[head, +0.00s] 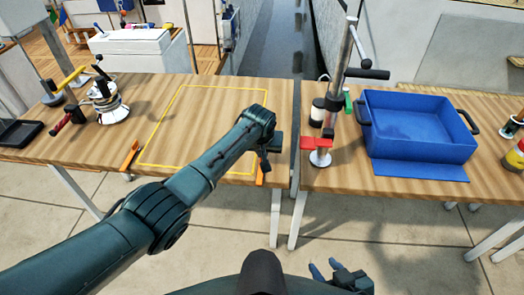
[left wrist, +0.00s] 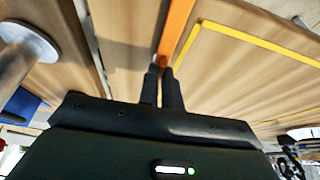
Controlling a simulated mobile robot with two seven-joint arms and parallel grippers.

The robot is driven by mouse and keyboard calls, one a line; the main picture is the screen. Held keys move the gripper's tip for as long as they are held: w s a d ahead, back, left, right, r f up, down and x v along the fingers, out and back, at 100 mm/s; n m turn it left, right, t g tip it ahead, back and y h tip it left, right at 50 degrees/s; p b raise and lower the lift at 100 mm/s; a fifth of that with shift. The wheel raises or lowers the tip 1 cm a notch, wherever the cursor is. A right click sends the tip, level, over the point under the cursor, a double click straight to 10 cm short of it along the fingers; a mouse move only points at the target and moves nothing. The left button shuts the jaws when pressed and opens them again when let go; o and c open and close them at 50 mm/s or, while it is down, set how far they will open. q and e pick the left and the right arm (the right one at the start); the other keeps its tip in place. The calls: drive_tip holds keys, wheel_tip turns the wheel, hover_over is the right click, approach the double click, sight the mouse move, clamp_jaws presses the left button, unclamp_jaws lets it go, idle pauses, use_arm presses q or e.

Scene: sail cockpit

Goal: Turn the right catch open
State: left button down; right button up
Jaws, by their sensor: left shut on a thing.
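The right catch (head: 260,180) is an orange strip at the near right corner of a yellow outline (head: 178,112) on the left wooden table. My left gripper (head: 264,163) reaches over the table and covers part of this catch. In the left wrist view the orange catch (left wrist: 177,32) runs down to my left fingertips (left wrist: 161,72), which are close together around its end. The left catch (head: 130,156), also orange, stands at an angle at the outline's near left corner. My right gripper (head: 328,268) is low at the bottom, open and empty, away from the tables.
A narrow gap parts the left table from the right table (head: 340,182). The right table bears a blue bin (head: 416,150) and a metal post with a red base piece (head: 317,143). A silver winch (head: 100,108) and a black tray (head: 17,133) stand at the left.

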use_arm(q)
drive_tip(key=c, duration=1.6)
unclamp_jaws()
drive_tip(key=shift+r, duration=0.1)
drive_tip(key=p+v, duration=0.2)
drive_tip(key=v, duration=1.1)
drive_tip(key=h, duration=0.2)
hover_over(257, 183)
drive_tip(key=shift+t, duration=0.3)
wheel_tip(257, 183, down, 9)
drive_tip(key=shift+r, duration=0.25)
drive_tip(key=s+a+f+t+h, duration=0.1)
drive_tip(key=s+a+f+t, duration=0.1)
drive_tip(key=s+a+f, duration=0.4)
drive_tip(key=s+a+f+t, duration=0.1)
drive_tip(key=s+a, duration=0.1)
drive_tip(key=s, duration=0.3)
drive_tip(key=s+a+m+t, duration=0.1)
drive_tip(key=s+a, duration=0.2)
drive_tip(key=s, duration=0.3)
drive_tip(key=s+a+f+t, duration=0.1)
drive_tip(key=s+a, duration=0.1)
drive_tip(key=s, duration=0.4)
drive_tip(key=shift+s+a+f+m, duration=0.25)
drive_tip(key=shift+a+f+m, duration=0.05)
drive_tip(key=shift+a+f, duration=0.1)
